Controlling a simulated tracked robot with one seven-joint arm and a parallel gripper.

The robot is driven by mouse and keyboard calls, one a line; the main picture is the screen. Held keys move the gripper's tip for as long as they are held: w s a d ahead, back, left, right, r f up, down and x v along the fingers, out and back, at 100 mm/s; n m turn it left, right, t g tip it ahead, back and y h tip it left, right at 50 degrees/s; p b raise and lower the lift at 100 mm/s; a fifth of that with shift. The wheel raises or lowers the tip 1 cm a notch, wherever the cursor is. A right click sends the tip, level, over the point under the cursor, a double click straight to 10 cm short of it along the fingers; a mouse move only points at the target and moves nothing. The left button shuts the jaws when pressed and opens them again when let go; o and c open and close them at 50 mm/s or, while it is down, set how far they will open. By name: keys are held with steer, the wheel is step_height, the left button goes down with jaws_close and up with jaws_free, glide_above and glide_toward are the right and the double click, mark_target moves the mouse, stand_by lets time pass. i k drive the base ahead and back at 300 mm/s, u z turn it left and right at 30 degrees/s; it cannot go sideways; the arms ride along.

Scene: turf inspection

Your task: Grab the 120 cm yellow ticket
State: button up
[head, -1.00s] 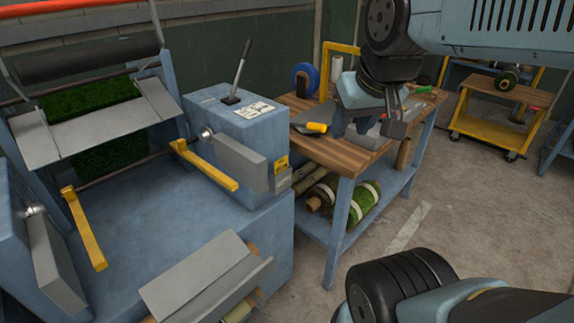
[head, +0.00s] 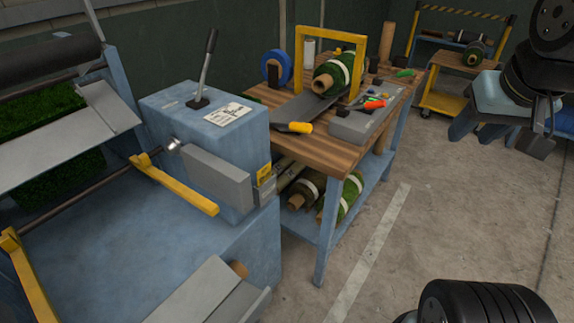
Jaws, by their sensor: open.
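A small yellow ticket (head: 264,173) with dark marks sits low on the right end of the blue machine housing (head: 165,125), by a grey holder. Its print is too small to read, so I cannot tell whether it says 120 cm. White paper sheets (head: 228,114) lie on top of the housing. My gripper (head: 543,138) hangs at the right side of the picture, over the open floor, well away from the yellow ticket. It is open and seems empty; its fingers are dark and partly hard to make out.
A wooden workbench (head: 315,155) holds a green turf roll (head: 333,72) under a yellow frame, a blue tape roll (head: 277,67) and tools. More rolls lie on its lower shelf. A yellow cart (head: 440,103) stands behind. Concrete floor (head: 410,260) is clear right of the bench.

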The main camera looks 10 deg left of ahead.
mark_target(264, 173)
steer(key=u, duration=0.05)
steer(key=k, duration=1.4)
steer(key=u, duration=0.3)
steer(key=i, duration=1)
